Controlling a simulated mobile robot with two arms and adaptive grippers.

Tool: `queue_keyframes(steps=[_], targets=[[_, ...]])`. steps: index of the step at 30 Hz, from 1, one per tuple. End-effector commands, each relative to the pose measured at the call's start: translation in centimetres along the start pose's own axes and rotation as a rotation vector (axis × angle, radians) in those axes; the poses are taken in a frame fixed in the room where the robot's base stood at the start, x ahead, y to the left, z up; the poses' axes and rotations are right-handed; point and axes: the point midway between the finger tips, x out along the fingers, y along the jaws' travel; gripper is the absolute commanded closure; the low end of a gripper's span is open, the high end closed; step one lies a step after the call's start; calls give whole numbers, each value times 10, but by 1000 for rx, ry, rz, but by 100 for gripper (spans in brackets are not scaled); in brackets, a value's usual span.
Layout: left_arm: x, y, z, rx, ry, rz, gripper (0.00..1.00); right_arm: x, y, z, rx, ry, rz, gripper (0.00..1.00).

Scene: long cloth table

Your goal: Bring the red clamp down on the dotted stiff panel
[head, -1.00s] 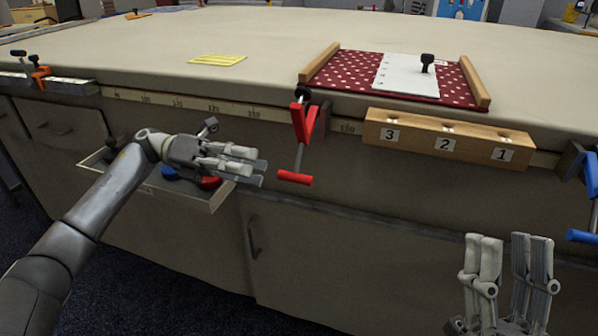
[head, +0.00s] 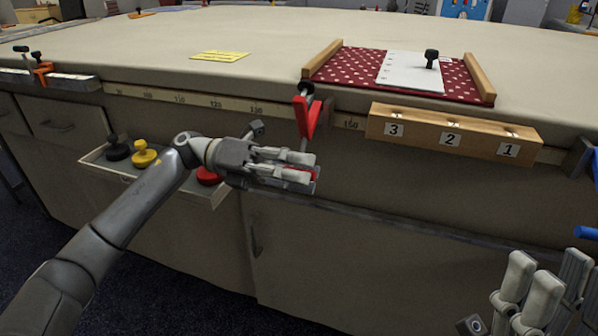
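The red clamp (head: 305,120) hangs upright at the table's front edge, below the front left corner of the dotted red panel (head: 350,66). Its dark pad is close to that corner; I cannot tell whether it touches. The panel lies flat on the table between two wooden rails. My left gripper (head: 314,172) is at the clamp's lower end, its fingers apart above and below the red cross handle, which they partly hide. I see no firm grip on it. My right gripper (head: 550,285) is open and empty at the lower right, away from the clamp.
A white plate (head: 405,72) with a black knob (head: 431,56) lies on the panel. A numbered wooden block (head: 470,146) is on the table front, right of the clamp. An open drawer (head: 110,166) with knobs is under my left arm. A yellow note (head: 221,56) lies left; the tabletop centre is clear.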

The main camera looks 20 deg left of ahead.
Motion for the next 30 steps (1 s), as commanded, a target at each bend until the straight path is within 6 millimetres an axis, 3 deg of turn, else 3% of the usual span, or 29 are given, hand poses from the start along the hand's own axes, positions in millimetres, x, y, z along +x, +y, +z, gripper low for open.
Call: queue_keyframes(steps=[1,7,20,26,30], targets=[[0,0,0,0,0,0,75,0,0,0,0,0,0,60],[0,0,0,0,0,0,100,0,0,0,-1,0,0,60],[0,0,0,-10,-2,0,100,2,0,3,-1,-15,0,60],[0,-3,1,-33,-2,1,100,3,2,28,-8,-150,4,60],[0,-7,2,-62,-1,0,100,0,6,55,-16,-298,7,60]])
